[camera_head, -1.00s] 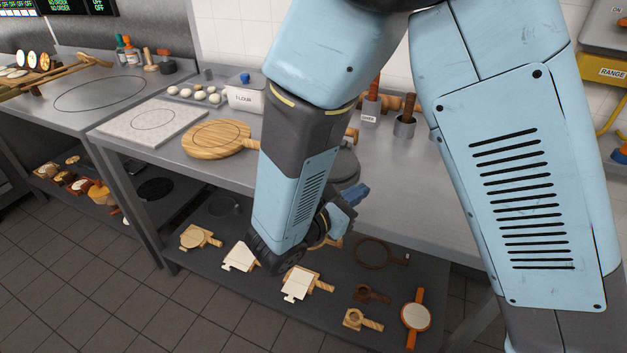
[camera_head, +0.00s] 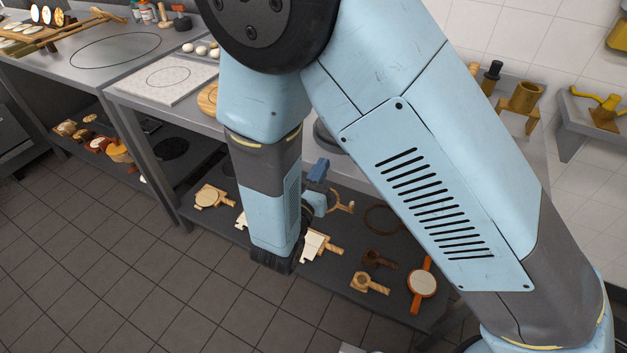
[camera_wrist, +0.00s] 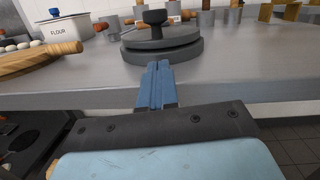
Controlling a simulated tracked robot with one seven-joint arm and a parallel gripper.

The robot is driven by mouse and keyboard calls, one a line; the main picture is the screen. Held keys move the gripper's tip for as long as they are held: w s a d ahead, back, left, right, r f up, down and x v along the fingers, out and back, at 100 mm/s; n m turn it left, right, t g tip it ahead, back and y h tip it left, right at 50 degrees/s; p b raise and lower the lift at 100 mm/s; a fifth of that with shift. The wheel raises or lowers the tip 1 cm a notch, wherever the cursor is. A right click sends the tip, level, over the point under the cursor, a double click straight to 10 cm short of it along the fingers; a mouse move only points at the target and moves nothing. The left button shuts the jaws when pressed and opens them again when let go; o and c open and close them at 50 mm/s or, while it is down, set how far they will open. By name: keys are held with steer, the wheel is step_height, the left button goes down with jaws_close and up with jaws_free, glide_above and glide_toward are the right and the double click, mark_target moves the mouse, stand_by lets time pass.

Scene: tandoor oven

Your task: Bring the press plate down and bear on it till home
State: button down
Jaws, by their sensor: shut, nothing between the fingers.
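The press plate (camera_wrist: 160,36) is a grey round disc with a black knob (camera_wrist: 155,17) on top. It sits over a second grey disc, the base (camera_wrist: 160,54), on the steel counter; a dark seam shows between them, and I cannot tell how wide the gap is. My gripper (camera_wrist: 157,68) is shut and empty, its blue fingers pointing at the press from the near side of the counter edge, apparently not touching it. In the head view my gripper (camera_head: 318,170) is beside the counter front, and my arm hides most of the press (camera_head: 324,137).
In the wrist view a flour tin (camera_wrist: 67,28) and wooden board (camera_wrist: 38,58) stand left of the press. Several cups and handled tools line the back. Below, a dark shelf (camera_head: 345,275) holds several wooden tools. The tiled floor in front is clear.

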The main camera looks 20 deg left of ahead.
mark_target(329, 141)
steer(key=w, duration=0.1)
steer(key=w+r, duration=0.1)
steer(key=w, duration=0.1)
steer(key=w+r, duration=0.1)
steer(key=shift+w+r, duration=0.15)
steer(key=shift+w, duration=0.2)
steer(key=shift+w+r, duration=0.6)
steer(key=shift+r, duration=0.05)
steer(key=shift+a, duration=0.1)
